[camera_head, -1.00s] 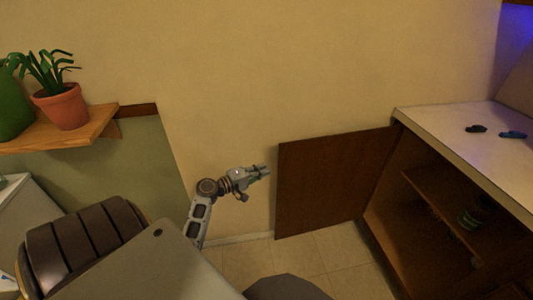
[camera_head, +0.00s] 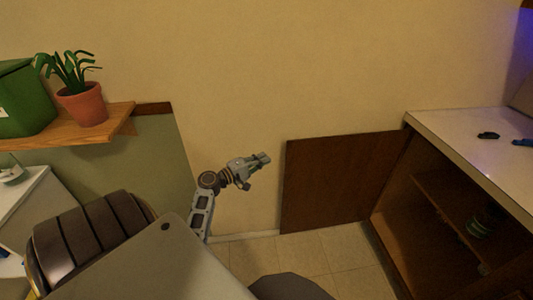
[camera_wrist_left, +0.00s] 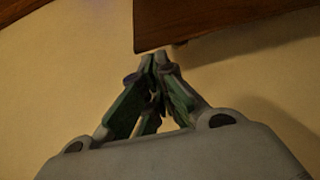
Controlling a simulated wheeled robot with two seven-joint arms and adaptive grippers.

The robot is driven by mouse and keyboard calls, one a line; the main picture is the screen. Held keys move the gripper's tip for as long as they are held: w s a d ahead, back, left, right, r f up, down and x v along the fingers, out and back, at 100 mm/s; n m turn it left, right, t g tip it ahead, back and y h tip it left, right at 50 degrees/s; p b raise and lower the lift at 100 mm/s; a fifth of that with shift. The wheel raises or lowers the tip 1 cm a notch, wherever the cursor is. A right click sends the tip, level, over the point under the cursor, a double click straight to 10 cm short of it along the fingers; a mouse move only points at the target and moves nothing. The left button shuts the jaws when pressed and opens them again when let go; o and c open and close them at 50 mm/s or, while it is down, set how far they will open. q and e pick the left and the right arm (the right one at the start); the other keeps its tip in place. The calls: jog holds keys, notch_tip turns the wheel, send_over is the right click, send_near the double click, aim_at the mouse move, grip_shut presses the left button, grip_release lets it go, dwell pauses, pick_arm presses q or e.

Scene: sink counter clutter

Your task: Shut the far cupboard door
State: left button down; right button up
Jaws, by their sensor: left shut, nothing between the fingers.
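The far cupboard door (camera_head: 335,180) is a dark brown panel, standing wide open, hinged at the far end of the cupboard (camera_head: 400,215) on the right. Its free edge points left, near the wall. My left gripper (camera_head: 264,159) is shut and empty, just left of the door's free edge, with a small gap in the head view. In the left wrist view my left gripper (camera_wrist_left: 155,62) has its fingertips close below a corner of the door (camera_wrist_left: 200,20); I cannot tell whether they touch. My right gripper is not in view.
The white countertop (camera_head: 470,145) holds small dark and blue items. The open cupboard shows a shelf (camera_head: 450,200) with a greenish stack inside. A wooden wall shelf (camera_head: 70,128) with a potted plant (camera_head: 82,103) is at left. Tiled floor (camera_head: 330,255) lies clear below the door.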

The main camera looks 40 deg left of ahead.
aim_at(290, 150)
pick_arm(q)
jog(key=x, duration=0.3)
jog(key=d+x, duration=0.1)
jog(key=x, duration=0.1)
jog(key=d+x, duration=0.1)
jog(key=x, duration=0.2)
jog(key=shift+w, duration=0.1)
jog(key=shift+s+d+p, duration=0.35)
jog(key=shift+s+d, duration=0.2)
jog(key=shift+d, duration=0.3)
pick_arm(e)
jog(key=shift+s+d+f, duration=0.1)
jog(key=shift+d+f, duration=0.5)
pick_arm(q)
jog(key=shift+d, duration=0.1)
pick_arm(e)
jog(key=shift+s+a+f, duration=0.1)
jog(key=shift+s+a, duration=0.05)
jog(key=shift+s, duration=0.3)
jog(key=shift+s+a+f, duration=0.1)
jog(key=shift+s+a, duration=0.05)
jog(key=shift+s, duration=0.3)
